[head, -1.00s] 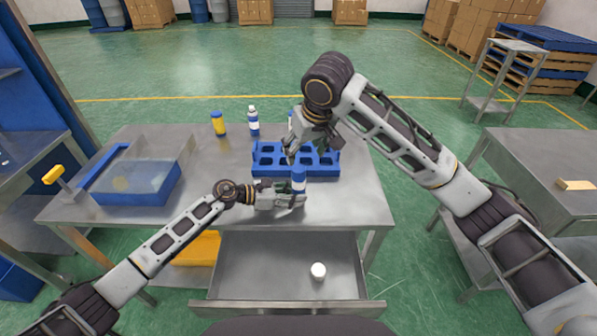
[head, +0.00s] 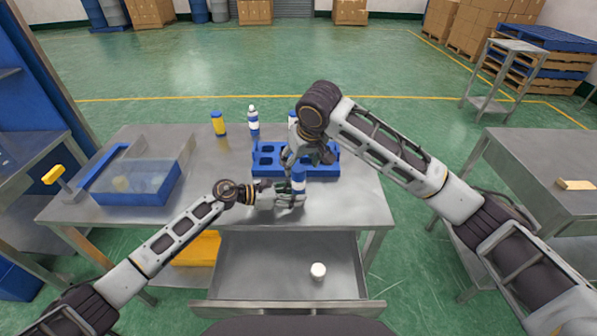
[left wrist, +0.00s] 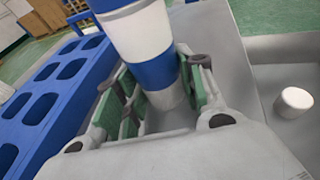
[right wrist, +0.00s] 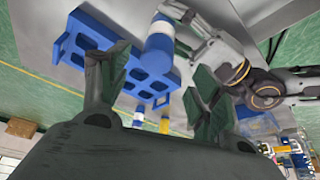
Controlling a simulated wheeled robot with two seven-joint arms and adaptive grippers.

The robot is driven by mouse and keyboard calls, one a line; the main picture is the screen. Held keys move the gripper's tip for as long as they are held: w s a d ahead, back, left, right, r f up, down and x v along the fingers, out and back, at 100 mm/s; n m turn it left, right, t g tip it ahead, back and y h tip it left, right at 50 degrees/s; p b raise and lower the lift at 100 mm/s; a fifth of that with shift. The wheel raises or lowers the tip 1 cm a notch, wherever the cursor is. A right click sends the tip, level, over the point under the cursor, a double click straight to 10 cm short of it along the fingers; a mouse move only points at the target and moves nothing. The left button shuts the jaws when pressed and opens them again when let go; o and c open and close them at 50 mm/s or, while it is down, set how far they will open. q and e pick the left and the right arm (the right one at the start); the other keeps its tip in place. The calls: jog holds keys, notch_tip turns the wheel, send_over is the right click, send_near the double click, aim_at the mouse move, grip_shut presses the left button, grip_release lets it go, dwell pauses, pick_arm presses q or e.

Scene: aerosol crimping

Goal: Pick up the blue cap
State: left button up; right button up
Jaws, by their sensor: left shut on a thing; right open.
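A blue-and-white can (head: 299,180) stands upright at the front of the table. It also shows in the left wrist view (left wrist: 140,35) and the right wrist view (right wrist: 158,45). Its upper end looks blue in the head view; I cannot tell whether that is a separate blue cap. My left gripper (head: 296,197) is shut around the can's lower part; its green pads also show in the left wrist view (left wrist: 160,92). My right gripper (head: 302,158) is open just above and behind the can. In the right wrist view the can appears beyond its open fingers (right wrist: 160,68).
A blue rack (head: 265,160) with holes lies behind the can. A yellow can (head: 218,124) with a blue top and a white-and-blue bottle (head: 253,122) stand farther back. A blue-framed clear bin (head: 135,182) is at left. A white cap (head: 318,271) lies in the open drawer (head: 260,265).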

aim_at(299, 168)
jog(key=shift+w+f, duration=0.1)
jog(key=shift+f, duration=0.1)
jog(key=shift+f, duration=0.1)
jog(key=shift+x, duration=2.5)
jog(key=shift+w+d, duration=0.15)
jog(key=shift+d, duration=0.05)
jog(key=shift+c, duration=0.5)
jog(key=c, duration=0.7)
jog(key=shift+c, duration=0.2)
jog(key=shift+r, duration=5.05)
